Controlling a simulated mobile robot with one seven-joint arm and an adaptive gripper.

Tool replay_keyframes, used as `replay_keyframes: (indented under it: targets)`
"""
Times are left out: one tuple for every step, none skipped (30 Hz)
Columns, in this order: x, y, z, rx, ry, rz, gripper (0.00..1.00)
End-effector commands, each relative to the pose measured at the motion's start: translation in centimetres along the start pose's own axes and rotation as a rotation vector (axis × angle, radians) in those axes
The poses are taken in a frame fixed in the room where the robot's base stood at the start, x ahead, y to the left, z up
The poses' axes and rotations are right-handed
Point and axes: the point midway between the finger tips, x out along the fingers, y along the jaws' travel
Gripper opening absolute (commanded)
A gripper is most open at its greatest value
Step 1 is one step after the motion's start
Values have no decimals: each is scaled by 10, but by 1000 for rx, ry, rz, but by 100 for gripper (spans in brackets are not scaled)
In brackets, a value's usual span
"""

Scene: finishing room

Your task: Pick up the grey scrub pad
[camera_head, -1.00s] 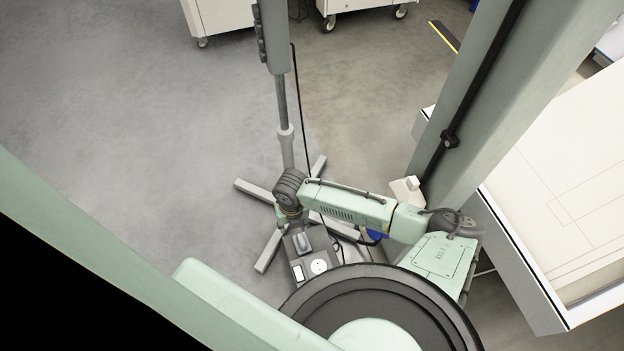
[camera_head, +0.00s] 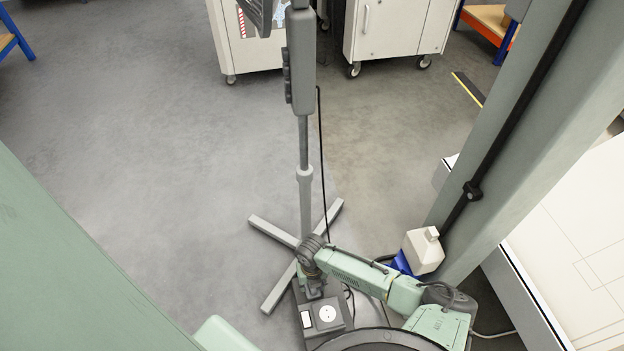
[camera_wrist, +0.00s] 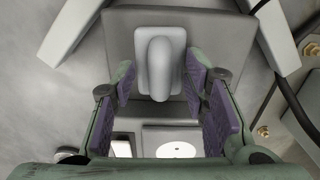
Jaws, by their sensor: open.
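The grey scrub pad (camera_wrist: 160,88) is a pale grey rectangular block with a rounded raised ridge down its middle. In the wrist view it lies on a dark grey flat top, at the upper centre. In the head view it is small (camera_head: 313,289), below the end of my arm. My gripper (camera_wrist: 162,96) is open, its purple-padded fingers on the left and right of the pad, with gaps on both sides. I cannot tell how far above the pad the fingertips are. The head view does not show the fingers clearly.
The dark box (camera_head: 338,322) under the pad has a white panel and a round white disc. A grey pole (camera_head: 304,190) on crossed feet stands just behind, with a black cable. White wheeled cabinets (camera_head: 395,32) stand behind; floor left is clear.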

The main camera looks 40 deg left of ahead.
Motion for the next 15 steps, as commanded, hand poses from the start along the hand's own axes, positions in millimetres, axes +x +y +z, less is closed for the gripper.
replay_keyframes:
  targets:
    - [2, 0, 0, 0, -1, 0, 41]
    - [2, 0, 0, 0, -1, 0, 41]
    - [2, 0, 0, 0, -1, 0, 41]
    - [2, 0, 0, 0, -2, 0, 41]
    - [2, 0, 0, 0, -2, 0, 41]
    - [1, 0, 0, 0, -2, 0, 41]
    - [1, 0, 0, 0, -2, 0, 41]
    - [1, 0, 0, 0, -1, 0, 39]
    - [1, 0, 0, 0, -1, 0, 36]
    - [1, 0, 0, 0, -1, 0, 34]
    - [1, 0, 0, 0, -1, 0, 32]
    - [1, 0, 0, 0, -1, 0, 30]
    - [1, 0, 0, 0, -1, 0, 28]
    - [1, 0, 0, 0, -1, 0, 26]
    - [1, 0, 0, 0, -1, 0, 23]
